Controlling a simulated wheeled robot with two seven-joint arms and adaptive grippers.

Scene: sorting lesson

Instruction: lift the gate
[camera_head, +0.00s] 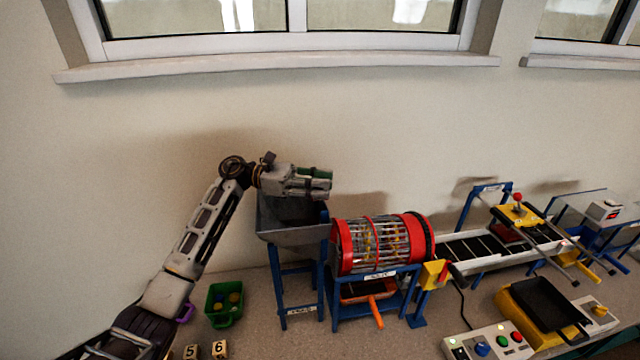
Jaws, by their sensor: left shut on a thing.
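My left gripper (322,184) is over the grey hopper (285,236) on its blue stand. Its fingers are shut on a green thing (314,172), mostly hidden by the fingers; I cannot tell its full shape. No part is clearly recognisable as the gate. A yellow plate with a red knob (518,198) sits over the black conveyor (476,247), far to the right of my gripper. A small yellow and red piece (434,273) is by the drum's right end. My right gripper is not in view.
A red-ended wire drum (377,243) stands right of the hopper, with an orange handle (375,312) below. A green bin (223,304) and numbered blocks (219,349) lie at left. A button panel (488,343) and black tray (545,303) are in front.

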